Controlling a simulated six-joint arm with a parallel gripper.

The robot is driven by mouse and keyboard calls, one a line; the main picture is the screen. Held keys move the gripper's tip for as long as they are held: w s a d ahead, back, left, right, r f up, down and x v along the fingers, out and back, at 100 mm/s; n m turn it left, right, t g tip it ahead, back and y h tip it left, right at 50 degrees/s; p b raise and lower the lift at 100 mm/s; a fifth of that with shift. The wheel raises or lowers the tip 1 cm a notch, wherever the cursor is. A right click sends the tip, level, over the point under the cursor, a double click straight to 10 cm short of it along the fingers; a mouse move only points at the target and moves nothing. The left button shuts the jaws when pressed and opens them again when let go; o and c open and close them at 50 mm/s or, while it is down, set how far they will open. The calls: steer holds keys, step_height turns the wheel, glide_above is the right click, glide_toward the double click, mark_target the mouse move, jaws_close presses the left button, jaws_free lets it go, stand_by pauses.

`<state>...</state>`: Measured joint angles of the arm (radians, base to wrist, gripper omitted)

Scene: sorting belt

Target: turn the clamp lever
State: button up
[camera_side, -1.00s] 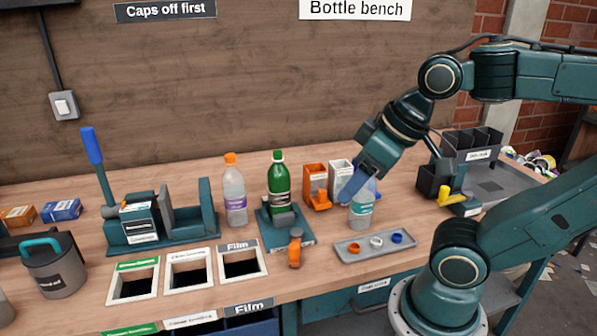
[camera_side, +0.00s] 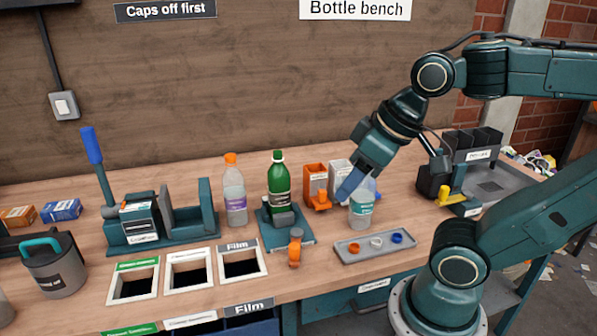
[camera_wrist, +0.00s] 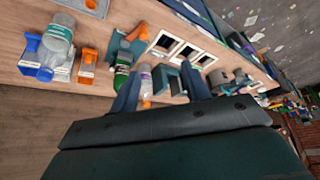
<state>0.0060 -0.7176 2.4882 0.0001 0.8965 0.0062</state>
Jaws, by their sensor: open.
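The clamp is a teal base (camera_side: 296,238) that holds a green bottle (camera_side: 278,185) upright. Its orange clamp lever (camera_side: 295,248) stands at the front edge of the base. In the wrist view the lever (camera_wrist: 137,33) shows above the green bottle (camera_wrist: 122,78). My gripper (camera_side: 345,194) is open, to the right of the clamp and above the bench, apart from the lever. It overlaps a clear bottle (camera_side: 361,216) in the side view; I cannot tell whether they touch. Both fingers show in the wrist view (camera_wrist: 160,92), with nothing held between them.
A grey tray with caps (camera_side: 350,256) lies right of the lever. An orange-capped bottle (camera_side: 235,195) stands left of the clamp. Orange and white holders (camera_side: 316,180) stand behind. Framed openings (camera_side: 188,284) are at front left, and a blue-handled press (camera_side: 125,248) is behind them.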

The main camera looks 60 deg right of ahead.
steer(key=w+d+f+m+g, duration=0.2)
steer(key=w+d+f+g, duration=0.15)
steer(key=w, duration=0.45)
steer(key=m+g, duration=0.2)
glide_above(294, 245)
step_height(294, 245, down, 9)
steer(key=shift+f, duration=0.15)
steer(key=shift+f, duration=6.9)
steer(key=shift+c, duration=0.5)
jaws_close()
